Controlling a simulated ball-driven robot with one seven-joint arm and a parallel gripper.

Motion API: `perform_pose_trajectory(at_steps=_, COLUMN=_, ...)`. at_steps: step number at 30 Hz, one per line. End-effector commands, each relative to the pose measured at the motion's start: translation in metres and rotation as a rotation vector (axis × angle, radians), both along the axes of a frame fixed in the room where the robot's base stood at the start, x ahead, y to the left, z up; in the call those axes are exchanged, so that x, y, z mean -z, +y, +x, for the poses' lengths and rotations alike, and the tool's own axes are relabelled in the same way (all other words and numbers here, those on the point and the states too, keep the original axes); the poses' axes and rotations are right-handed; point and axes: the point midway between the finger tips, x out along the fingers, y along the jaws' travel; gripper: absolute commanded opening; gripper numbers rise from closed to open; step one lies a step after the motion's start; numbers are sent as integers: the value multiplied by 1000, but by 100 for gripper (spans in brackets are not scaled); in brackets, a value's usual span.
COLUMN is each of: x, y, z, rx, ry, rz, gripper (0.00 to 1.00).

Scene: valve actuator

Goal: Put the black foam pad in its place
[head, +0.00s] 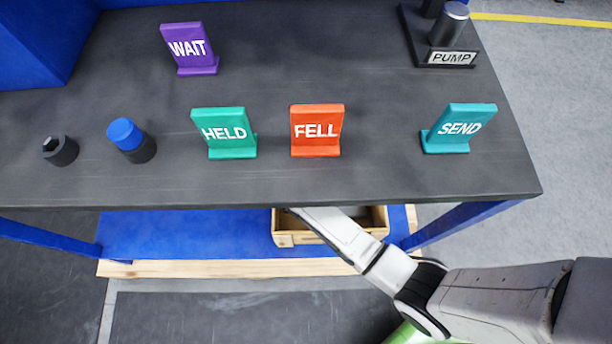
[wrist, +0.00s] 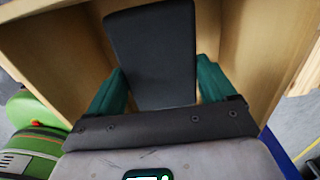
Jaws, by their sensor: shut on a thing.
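The black foam pad (wrist: 152,50) is a flat dark slab in the wrist view. My gripper (wrist: 158,88) has its two green fingers on either side of the pad and is shut on it. The pad is inside or just over a wooden box, with wooden walls around it; I cannot tell whether it touches the bottom. In the head view the wooden box (head: 288,238) stands on the low blue shelf under the table. My arm reaches under the table edge there, and the gripper and pad are hidden.
The dark table (head: 370,180) overhangs the box. On it stand WAIT (head: 189,48), HELD (head: 224,133), FELL (head: 317,131) and SEND (head: 460,129) signs, a PUMP block (head: 449,58), a blue-topped cylinder (head: 126,135) and a black socket (head: 61,150). A green object (wrist: 35,130) lies left in the wrist view.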

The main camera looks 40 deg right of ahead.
Motion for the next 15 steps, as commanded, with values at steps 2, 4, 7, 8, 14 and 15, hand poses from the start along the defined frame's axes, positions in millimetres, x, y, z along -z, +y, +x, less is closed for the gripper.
perform_pose_trajectory(at_steps=2, x=10, y=0, z=0, rx=0, ry=1, rz=0, gripper=55)
perform_pose_trajectory(at_steps=4, x=22, y=0, z=-1, rx=0, ry=3, rz=0, gripper=55)
perform_pose_trajectory(at_steps=7, x=36, y=0, z=0, rx=0, ry=1, rz=0, gripper=55)
perform_pose_trajectory(at_steps=8, x=39, y=0, z=0, rx=0, ry=0, rz=0, gripper=55)
perform_pose_trajectory(at_steps=14, x=44, y=0, z=0, rx=0, ry=0, rz=0, gripper=55)
perform_pose_trajectory(at_steps=15, x=44, y=0, z=0, rx=0, ry=0, rz=0, gripper=55)
